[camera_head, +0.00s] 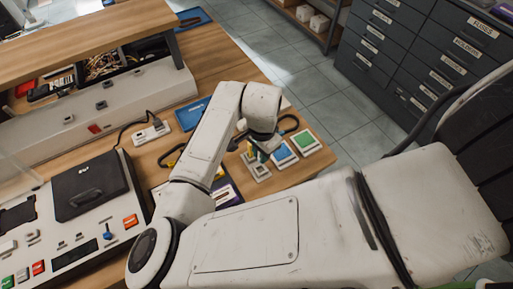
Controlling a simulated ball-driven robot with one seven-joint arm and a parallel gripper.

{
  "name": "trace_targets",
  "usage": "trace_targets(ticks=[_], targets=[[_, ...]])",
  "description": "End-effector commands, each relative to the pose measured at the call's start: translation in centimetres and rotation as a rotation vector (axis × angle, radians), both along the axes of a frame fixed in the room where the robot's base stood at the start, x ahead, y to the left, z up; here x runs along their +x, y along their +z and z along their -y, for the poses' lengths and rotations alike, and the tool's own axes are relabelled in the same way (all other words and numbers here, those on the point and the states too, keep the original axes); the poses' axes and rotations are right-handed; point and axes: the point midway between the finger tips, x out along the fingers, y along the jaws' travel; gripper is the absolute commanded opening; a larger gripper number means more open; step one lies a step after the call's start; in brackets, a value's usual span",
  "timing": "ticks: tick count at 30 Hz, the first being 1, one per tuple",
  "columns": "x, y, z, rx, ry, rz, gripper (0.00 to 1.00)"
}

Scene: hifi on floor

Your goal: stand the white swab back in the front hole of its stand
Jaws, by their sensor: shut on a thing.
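My gripper (262,150) points down over the right end of the wooden workbench, partly hidden by my own wrist. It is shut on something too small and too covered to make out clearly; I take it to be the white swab. A small pale stand (260,174) sits on the bench just below and in front of the gripper. Its holes are too small to tell apart. I cannot tell whether the held thing touches the stand.
A blue-topped block (281,153) and a green-topped block (305,140) stand right of the stand, close to the gripper. A black case (90,185) and a control panel with coloured buttons lie left. The bench's right edge is near; drawers (372,45) stand beyond the floor.

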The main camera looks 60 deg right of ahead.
Motion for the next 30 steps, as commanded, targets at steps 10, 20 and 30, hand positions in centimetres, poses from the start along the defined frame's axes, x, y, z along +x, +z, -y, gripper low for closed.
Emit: trace_targets(ticks=[10,20,30], targets=[[0.0,-2.9,0.0,0.000,0.004,0.001,0.00],[0.1,-4.7,0.0,0.000,0.006,0.001,0.00],[0.1,-4.7,0.0,0.000,0.006,0.001,0.00]])
